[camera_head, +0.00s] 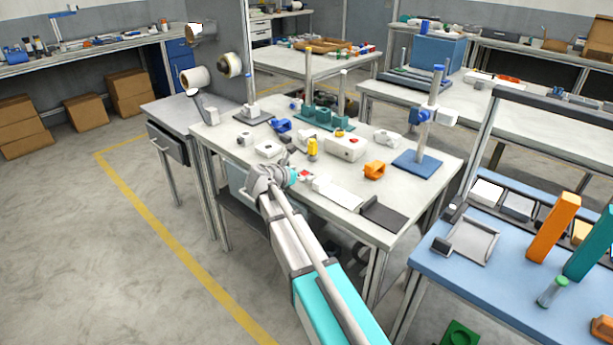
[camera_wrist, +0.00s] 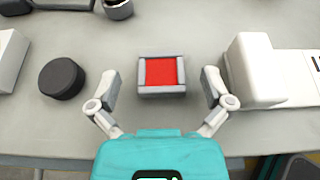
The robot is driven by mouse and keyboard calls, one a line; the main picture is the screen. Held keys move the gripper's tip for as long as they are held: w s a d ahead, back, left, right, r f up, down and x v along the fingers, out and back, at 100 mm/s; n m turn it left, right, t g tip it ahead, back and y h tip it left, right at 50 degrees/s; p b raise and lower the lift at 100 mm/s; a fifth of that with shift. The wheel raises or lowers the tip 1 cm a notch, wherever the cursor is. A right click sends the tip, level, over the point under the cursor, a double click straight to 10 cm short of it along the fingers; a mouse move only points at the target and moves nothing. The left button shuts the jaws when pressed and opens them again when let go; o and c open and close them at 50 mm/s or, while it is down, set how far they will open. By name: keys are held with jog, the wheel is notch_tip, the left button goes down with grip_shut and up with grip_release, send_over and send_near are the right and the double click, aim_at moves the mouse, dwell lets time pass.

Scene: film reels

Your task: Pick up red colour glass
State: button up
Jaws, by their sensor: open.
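A flat red square piece (camera_wrist: 162,72), which fits the red glass, sits in a small grey frame (camera_wrist: 162,90) on the grey tabletop. A small red spot (camera_head: 305,175) shows beside the gripper in the head view and seems to be the same piece. My gripper (camera_wrist: 160,73) is open, with one finger left and one right of the frame. There is a clear gap on both sides and nothing is held. In the head view my gripper (camera_head: 288,173) is at the table's near edge; its fingers are too small to make out well.
A black round piece (camera_wrist: 61,78) lies left of my gripper. A white block (camera_wrist: 255,70) stands close by the right finger. Behind are a yellow bottle (camera_head: 312,148), a white box (camera_head: 345,148) and an orange part (camera_head: 375,170). Bare tabletop surrounds the frame.

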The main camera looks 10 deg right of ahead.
aim_at(302, 174)
jog(key=c, duration=1.1)
jog(key=shift+r, duration=0.15)
notch_tip(302, 174, up, 3)
jog(key=p, duration=0.3)
jog(key=s+r+p, duration=0.9)
jog(key=s+p, duration=0.1)
jog(key=s, duration=0.4)
jog(key=shift+r, duration=0.35)
